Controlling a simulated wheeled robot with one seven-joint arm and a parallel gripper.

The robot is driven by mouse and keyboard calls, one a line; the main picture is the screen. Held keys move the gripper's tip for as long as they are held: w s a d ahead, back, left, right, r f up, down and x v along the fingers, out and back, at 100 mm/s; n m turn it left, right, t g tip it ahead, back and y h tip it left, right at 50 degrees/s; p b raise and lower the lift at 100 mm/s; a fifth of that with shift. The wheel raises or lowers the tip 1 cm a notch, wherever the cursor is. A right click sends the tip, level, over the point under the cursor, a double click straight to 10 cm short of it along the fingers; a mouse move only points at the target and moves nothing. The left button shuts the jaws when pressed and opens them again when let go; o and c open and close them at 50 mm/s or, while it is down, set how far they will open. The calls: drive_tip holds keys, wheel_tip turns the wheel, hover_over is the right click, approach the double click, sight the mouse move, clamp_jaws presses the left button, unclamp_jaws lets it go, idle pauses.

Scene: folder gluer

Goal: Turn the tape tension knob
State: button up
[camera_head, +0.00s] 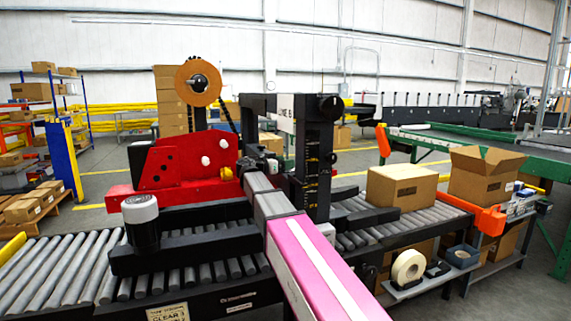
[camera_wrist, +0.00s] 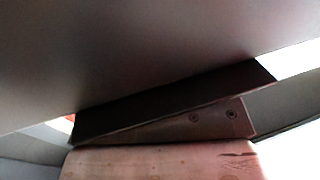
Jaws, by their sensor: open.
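An orange-brown tape roll (camera_head: 198,82) stands on a black post above the red plate of the case sealer. A dark round knob (camera_head: 199,83) sits at the roll's hub. Another black round knob (camera_head: 331,107) is on top of the black column at the right; no label tells which one sets the tape tension. My gripper (camera_head: 262,160) is at the end of my pink and grey arm, beside the red plate and below both knobs. It is open; its fingers are small and partly hidden. The wrist view is filled by close, dim surfaces, and no knob can be made out there.
The red plate (camera_head: 190,160) with white knobs is left of my gripper. The black column (camera_head: 313,165) stands close on its right. A closed carton (camera_head: 402,187) is on the rollers.

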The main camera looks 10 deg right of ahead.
drive_tip(key=shift+w+d, duration=0.15)
drive_tip(key=shift+d, duration=0.2)
drive_tip(key=c, duration=0.9)
drive_tip(key=shift+o, duration=0.2)
drive_tip(key=shift+t, duration=0.3)
drive_tip(key=n+t+y, duration=0.2)
drive_tip(key=n+t, duration=0.1)
drive_tip(key=shift+s+d+y, duration=0.1)
drive_tip(key=shift+s+y, duration=0.1)
drive_tip(key=shift+y, duration=0.1)
drive_tip(key=shift+w+n+t+y, duration=0.15)
drive_tip(key=shift+n+t+y, duration=2.1)
drive_tip(key=shift+y, duration=0.45)
drive_tip(key=shift+t+y, duration=0.25)
drive_tip(key=shift+y, duration=0.05)
